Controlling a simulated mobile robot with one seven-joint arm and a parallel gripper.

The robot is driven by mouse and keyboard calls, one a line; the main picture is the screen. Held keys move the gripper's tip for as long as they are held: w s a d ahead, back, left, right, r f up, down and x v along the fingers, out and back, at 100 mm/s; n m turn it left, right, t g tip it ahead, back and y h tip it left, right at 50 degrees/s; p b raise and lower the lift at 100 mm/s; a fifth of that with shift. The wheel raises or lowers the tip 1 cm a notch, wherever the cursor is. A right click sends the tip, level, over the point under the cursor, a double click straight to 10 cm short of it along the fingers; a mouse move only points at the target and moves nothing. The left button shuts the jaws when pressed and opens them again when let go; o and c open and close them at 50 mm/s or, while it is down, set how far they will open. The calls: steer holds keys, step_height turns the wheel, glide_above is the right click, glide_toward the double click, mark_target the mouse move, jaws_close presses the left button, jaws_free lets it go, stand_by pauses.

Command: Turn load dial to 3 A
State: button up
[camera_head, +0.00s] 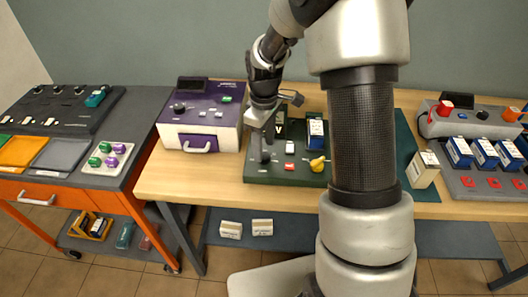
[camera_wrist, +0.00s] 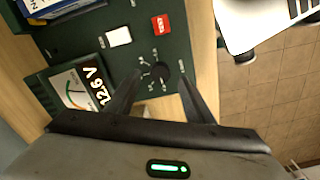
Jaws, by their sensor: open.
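The load dial (camera_wrist: 160,70) is a small black knob with white scale marks on the dark green tester panel (camera_head: 252,174). In the wrist view it lies between the fingertips of my gripper (camera_wrist: 161,80), which is open around or just above it; contact cannot be told. The number its pointer faces is too small to read. In the head view my gripper (camera_head: 266,128) points down over the panel's left part. A meter (camera_wrist: 75,88) beside the dial reads 12.6 V. The panel also has a white button (camera_wrist: 118,37) and a red button (camera_wrist: 161,24).
A blue and white battery (camera_head: 316,131) stands on the panel, with a yellow knob (camera_head: 317,163) in front of it. A purple and white charger (camera_head: 205,112) is close on the left. Another battery (camera_head: 422,169) stands right of my arm, near several more batteries.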

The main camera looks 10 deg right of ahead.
mark_target(264, 156)
steer(key=shift+f, duration=1.55)
steer(key=shift+c, duration=0.2)
steer(key=c, duration=1)
